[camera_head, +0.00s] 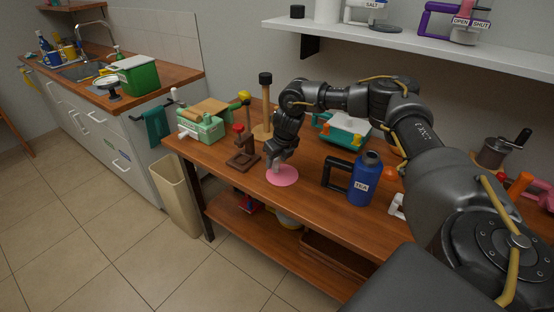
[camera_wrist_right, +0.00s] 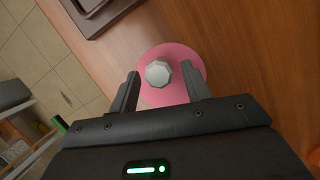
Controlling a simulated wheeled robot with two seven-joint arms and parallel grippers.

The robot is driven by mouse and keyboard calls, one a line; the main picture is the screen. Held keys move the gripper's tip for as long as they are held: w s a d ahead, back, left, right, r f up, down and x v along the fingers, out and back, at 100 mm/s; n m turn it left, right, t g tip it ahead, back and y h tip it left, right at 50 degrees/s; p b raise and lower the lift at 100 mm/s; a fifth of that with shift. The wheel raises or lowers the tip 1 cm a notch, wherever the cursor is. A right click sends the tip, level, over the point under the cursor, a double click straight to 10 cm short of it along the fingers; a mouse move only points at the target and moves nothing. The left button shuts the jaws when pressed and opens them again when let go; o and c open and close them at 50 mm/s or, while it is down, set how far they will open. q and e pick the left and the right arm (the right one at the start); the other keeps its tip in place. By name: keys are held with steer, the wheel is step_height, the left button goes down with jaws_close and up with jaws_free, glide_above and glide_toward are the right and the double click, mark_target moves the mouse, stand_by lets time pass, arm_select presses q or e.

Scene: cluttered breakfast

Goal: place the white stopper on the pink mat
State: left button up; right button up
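The white stopper (camera_wrist_right: 158,74), a small faceted white piece, shows in the right wrist view over the pink mat (camera_wrist_right: 183,55) and appears to rest on it. The round pink mat (camera_head: 284,177) lies on the wooden table in the head view. My right gripper (camera_wrist_right: 162,88) is open, its two fingers apart over the mat with a gap on each side of the stopper. In the head view my right gripper (camera_head: 277,160) points down at the mat's far edge; I cannot make out the stopper there. My left gripper is not in view.
A brown stand with a red knob (camera_head: 241,150) is left of the mat. A blue tea canister (camera_head: 364,180) with a black handle stands to the right. A wooden post with a dark top (camera_head: 265,105) and a teal-and-white device (camera_head: 345,130) stand behind. Table in front of the mat is clear.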

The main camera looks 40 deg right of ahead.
steer(key=b+v, duration=0.1)
steer(key=v, duration=1.1)
steer(key=shift+r, duration=0.15)
